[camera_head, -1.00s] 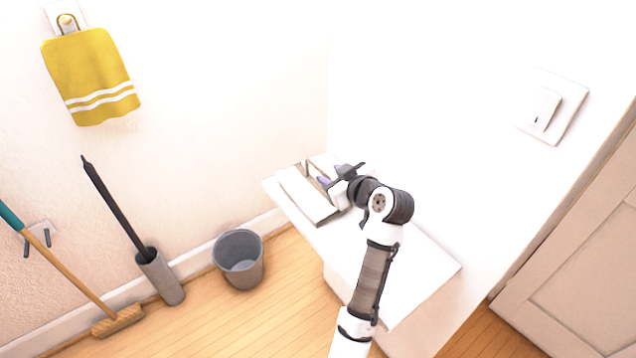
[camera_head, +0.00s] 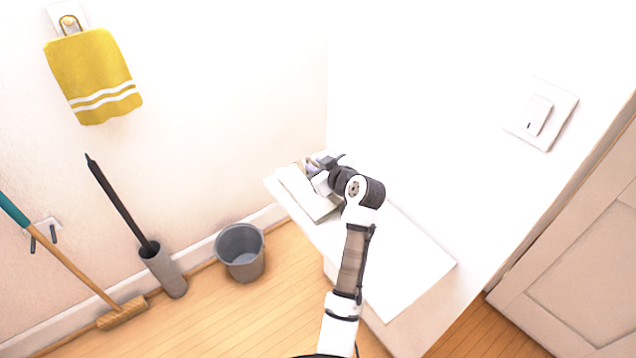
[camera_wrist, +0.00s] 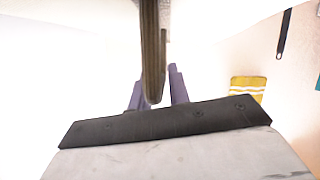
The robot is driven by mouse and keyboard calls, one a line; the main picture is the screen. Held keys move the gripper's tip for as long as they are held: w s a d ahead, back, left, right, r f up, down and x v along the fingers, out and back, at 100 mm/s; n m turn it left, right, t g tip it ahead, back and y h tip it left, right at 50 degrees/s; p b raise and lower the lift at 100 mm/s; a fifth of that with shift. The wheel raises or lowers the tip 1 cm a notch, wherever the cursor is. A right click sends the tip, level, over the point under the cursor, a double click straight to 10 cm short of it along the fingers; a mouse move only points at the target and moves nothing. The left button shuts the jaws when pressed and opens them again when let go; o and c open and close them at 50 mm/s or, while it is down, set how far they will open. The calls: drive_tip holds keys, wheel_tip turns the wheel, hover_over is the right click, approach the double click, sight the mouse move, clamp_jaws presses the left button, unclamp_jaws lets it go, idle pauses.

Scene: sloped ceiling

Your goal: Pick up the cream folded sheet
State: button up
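A pale, flat, folded-looking piece (camera_head: 303,192) with a grey-brown front edge lies at the left end of the white counter (camera_head: 410,262). It may be the cream folded sheet, but glare hides its outline and I cannot tell for sure. My gripper (camera_head: 312,169) is at its far right side, partly covering it. In the wrist view, the two purple fingers of my gripper (camera_wrist: 158,90) are apart. A brown-grey upright strip (camera_wrist: 152,50) shows between them; I cannot tell whether they touch it.
A grey bucket (camera_head: 240,252) stands on the wooden floor left of the counter. A dark-handled tool in a grey holder (camera_head: 163,270) and a broom (camera_head: 122,313) stand further left. A yellow towel (camera_head: 92,75) hangs on the wall. The counter's right part is bare.

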clamp_jaws()
drive_tip(key=shift+r, duration=0.1)
idle(1.0)
